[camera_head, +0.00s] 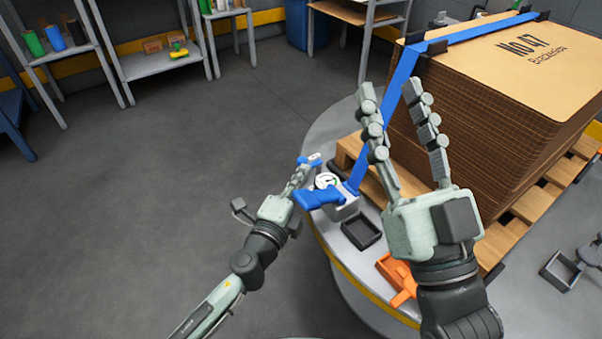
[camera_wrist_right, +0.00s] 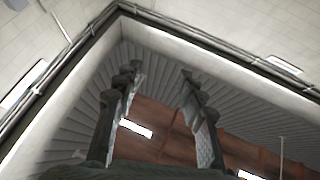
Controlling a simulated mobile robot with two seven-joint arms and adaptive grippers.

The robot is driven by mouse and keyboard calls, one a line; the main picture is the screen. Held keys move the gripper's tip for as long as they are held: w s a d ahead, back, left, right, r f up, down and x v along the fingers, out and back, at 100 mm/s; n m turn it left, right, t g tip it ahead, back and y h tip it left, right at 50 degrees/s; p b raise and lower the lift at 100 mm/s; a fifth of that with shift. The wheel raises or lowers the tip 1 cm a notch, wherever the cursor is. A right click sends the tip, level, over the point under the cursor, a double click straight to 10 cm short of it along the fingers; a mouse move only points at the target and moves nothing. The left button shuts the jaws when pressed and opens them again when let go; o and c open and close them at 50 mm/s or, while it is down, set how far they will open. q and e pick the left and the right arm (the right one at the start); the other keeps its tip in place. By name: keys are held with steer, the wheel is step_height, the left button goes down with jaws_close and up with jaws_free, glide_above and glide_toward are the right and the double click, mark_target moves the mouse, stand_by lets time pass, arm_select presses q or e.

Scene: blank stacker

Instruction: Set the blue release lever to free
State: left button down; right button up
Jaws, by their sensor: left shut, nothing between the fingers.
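A grey strap tensioner (camera_head: 345,211) with a round white dial (camera_head: 326,180) sits at the edge of the round grey platform. A thick blue handle (camera_head: 318,198) sticks out from it to the left, and a small blue lever piece (camera_head: 309,160) shows just above the dial. I cannot tell for sure which is the release lever. My left gripper (camera_head: 302,170) is shut and empty, its tips close to the small blue piece; I cannot tell whether they touch. My right gripper (camera_head: 390,92) is open and empty, pointing up in front of the stack. Its spread fingers also show in the right wrist view (camera_wrist_right: 160,80).
A blue strap (camera_head: 366,140) runs from the tensioner up over a stack of brown cardboard blanks (camera_head: 480,110) on a wooden pallet (camera_head: 512,231). A black tray (camera_head: 362,232) and an orange item (camera_head: 395,270) lie on the platform. Open grey floor is at left.

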arm_select(q)
steer(key=shift+a, duration=0.1)
steer(key=shift+w+a+m+g+h, duration=0.3)
steer(key=shift+m+h, duration=0.2)
steer(key=shift+h, duration=0.2)
arm_select(e)
steer(key=shift+s+d+r, duration=0.1)
steer(key=shift+s+r, duration=0.05)
steer(key=shift+r, duration=0.25)
arm_select(q)
steer(key=shift+a+m+g+h, duration=0.15)
steer(key=shift+m+g+h, duration=0.15)
steer(key=shift+h, duration=0.1)
arm_select(e)
steer(key=shift+s+r+t, duration=0.1)
steer(key=shift+r+t, duration=0.05)
steer(key=shift+t, duration=0.25)
